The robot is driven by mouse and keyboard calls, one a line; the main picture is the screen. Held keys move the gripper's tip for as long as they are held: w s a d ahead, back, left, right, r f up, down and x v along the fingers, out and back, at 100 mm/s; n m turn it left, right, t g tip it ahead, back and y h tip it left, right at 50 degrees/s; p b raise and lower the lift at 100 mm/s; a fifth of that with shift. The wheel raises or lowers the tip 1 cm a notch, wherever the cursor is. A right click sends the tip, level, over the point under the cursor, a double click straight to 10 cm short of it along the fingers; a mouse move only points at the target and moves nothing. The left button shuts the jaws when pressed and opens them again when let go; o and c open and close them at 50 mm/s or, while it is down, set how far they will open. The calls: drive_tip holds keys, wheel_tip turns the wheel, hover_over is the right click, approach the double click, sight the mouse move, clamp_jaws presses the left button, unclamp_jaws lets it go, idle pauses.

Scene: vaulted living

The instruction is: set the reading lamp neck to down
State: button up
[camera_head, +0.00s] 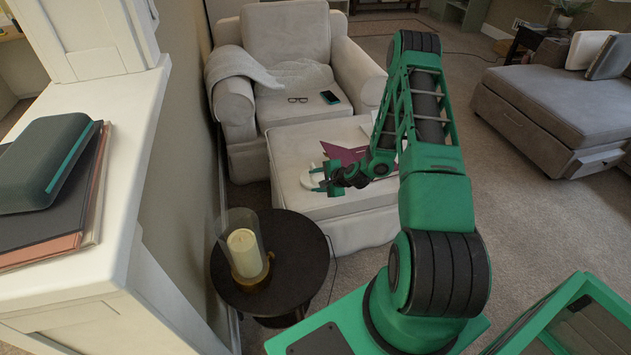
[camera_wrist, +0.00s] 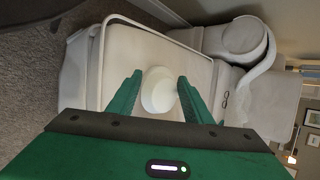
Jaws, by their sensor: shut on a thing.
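A white, rounded piece that looks like the reading lamp's head (camera_head: 307,181) shows at my gripper (camera_head: 322,179) in the head view, in front of the ottoman. In the wrist view the same white lamp head (camera_wrist: 159,91) sits between the two green fingers of my gripper (camera_wrist: 157,82). The gripper is shut on it. The lamp's neck and base cannot be made out clearly. A thin dark line runs down beside the round table, and I cannot tell whether it is part of the lamp.
A dark round table (camera_head: 300,250) with a candle in a glass holder (camera_head: 243,252) stands below my gripper. A pale ottoman (camera_head: 287,150) and armchair (camera_head: 285,35) are behind, with glasses (camera_head: 297,99) and a phone (camera_head: 330,97) on the seat. A white ledge fills the left.

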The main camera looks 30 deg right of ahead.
drive_tip(key=shift+s+f, duration=0.1)
drive_tip(key=shift+f, duration=0.1)
drive_tip(key=shift+d+r, duration=0.1)
drive_tip(key=shift+s+r, duration=0.25)
drive_tip(key=v, duration=0.9)
drive_tip(key=shift+s+r, duration=0.2)
drive_tip(key=shift+s, duration=0.15)
drive_tip(key=shift+r, duration=0.1)
